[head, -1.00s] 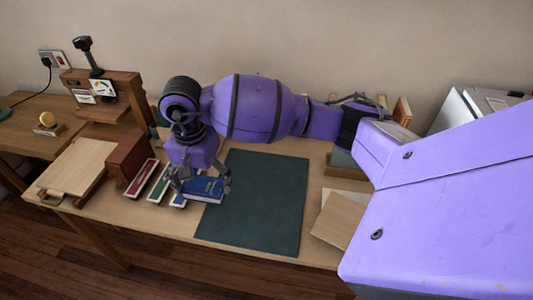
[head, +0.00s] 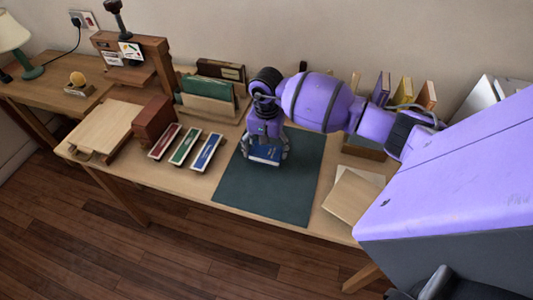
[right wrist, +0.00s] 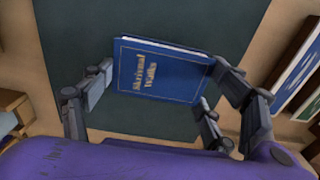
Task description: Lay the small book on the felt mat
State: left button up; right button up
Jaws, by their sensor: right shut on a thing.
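The small blue book (head: 266,154), with gold lettering, is held in my right gripper (head: 265,158) over the upper left part of the felt mat (head: 265,200). In the right wrist view the book (right wrist: 165,70) lies cover up between the fingers (right wrist: 150,95), tilted slightly in the picture. The dark green mat (right wrist: 140,125) spreads beneath it. I cannot tell how far the book is above the mat, or whether it touches it. My left gripper is not in view.
Three narrow trays with red, green and blue (head: 206,152) tops lie left of the mat. A red-brown box (head: 153,121) and a pale board (head: 106,129) are further left. A wooden holder with green folders (head: 210,88) stands behind. Flat tan sheets (head: 352,196) lie right of the mat, whose front part is clear.

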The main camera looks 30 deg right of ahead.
jog(key=shift+a+f, duration=0.1)
jog(key=shift+f, duration=1.25)
jog(key=shift+f, duration=0.2)
jog(key=o, duration=1.2)
jog(key=shift+r, duration=0.1)
notch_tip(320, 180, up, 12)
jog(key=shift+r, duration=0.1)
